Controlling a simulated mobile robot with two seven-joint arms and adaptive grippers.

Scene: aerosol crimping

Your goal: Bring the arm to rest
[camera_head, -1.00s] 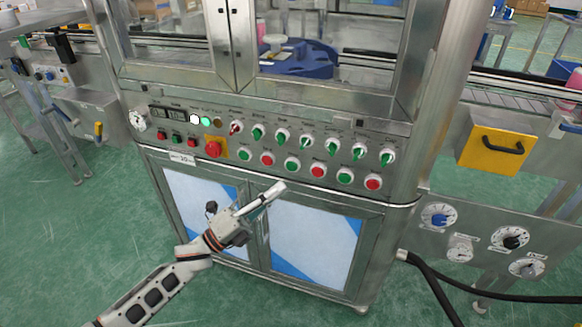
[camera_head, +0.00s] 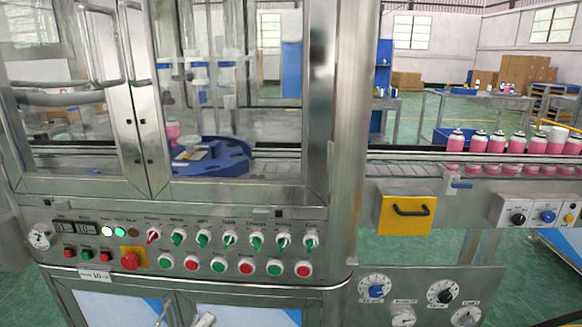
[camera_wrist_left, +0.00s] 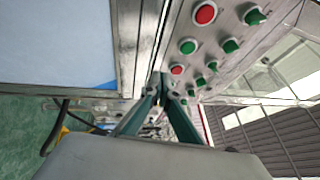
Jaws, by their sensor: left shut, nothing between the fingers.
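My right gripper is not in view.
The control panel (camera_head: 170,215) carries green knobs, red and green buttons and a red emergency stop (camera_head: 130,261). A blue turntable (camera_head: 215,160) sits behind glass doors. Pink cans (camera_head: 495,143) stand on the conveyor at right, above a yellow handled box (camera_head: 405,213).

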